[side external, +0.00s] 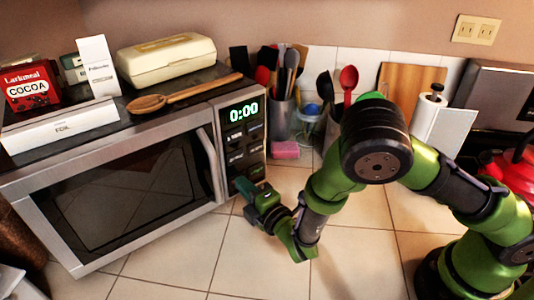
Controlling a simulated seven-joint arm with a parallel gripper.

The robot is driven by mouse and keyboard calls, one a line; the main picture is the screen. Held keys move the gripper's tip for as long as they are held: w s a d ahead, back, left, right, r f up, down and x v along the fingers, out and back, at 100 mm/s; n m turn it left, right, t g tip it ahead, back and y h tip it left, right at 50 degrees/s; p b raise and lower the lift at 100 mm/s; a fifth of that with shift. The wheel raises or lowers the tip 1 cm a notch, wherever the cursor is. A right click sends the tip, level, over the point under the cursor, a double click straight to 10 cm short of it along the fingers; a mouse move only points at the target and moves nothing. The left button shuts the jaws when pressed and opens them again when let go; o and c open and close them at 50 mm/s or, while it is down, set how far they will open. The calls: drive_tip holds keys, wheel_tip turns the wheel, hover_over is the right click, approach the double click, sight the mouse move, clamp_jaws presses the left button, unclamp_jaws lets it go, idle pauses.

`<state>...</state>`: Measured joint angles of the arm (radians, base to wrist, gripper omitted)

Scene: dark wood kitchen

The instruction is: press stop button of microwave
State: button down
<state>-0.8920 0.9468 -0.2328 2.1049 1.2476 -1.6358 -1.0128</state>
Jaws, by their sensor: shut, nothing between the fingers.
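The microwave (165,247) stands at the left with its door shut. Its control panel (243,133) is on the right side of the front, with a green display (243,111) reading 0:00 and several dark buttons below. My gripper (243,186) is shut and empty, at the lower part of the panel. Its fingertips point toward the lower buttons. Whether they touch the panel I cannot tell. The gripper hides the bottom of the panel, and the stop button's label is too small to read.
On the microwave lie a wooden spoon (185,93), a cocoa box (30,89), a foil box (60,126) and a cream container (166,58). Utensil holders (281,118) and a pink sponge (286,150) stand behind my gripper. The tiled counter (350,270) in front is clear.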

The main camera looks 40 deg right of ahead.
drive_tip(key=shift+s, duration=3)
drive_tip(key=w+d+r+m+g+y, duration=0.15)
drive_tip(key=d+r+m+g, duration=0.5)
drive_tip(key=r+m, duration=0.7)
drive_tip(key=s+d+r+m+g, duration=0.2)
drive_tip(key=s+d+r+m, duration=0.1)
drive_tip(key=s, duration=0.5)
drive_tip(key=s+d+r+m+g, duration=0.2)
drive_tip(key=s+d+r+m, duration=0.1)
drive_tip(key=s+d+m, duration=0.2)
drive_tip(key=s+d, duration=0.2)
drive_tip(key=s, duration=0.2)
drive_tip(key=shift+s+d+r, duration=0.2)
drive_tip(key=shift+s+d, duration=0.05)
drive_tip(key=shift+d, duration=0.05)
drive_tip(key=shift+a+m+y, duration=0.15)
drive_tip(key=shift+m+y, duration=0.1)
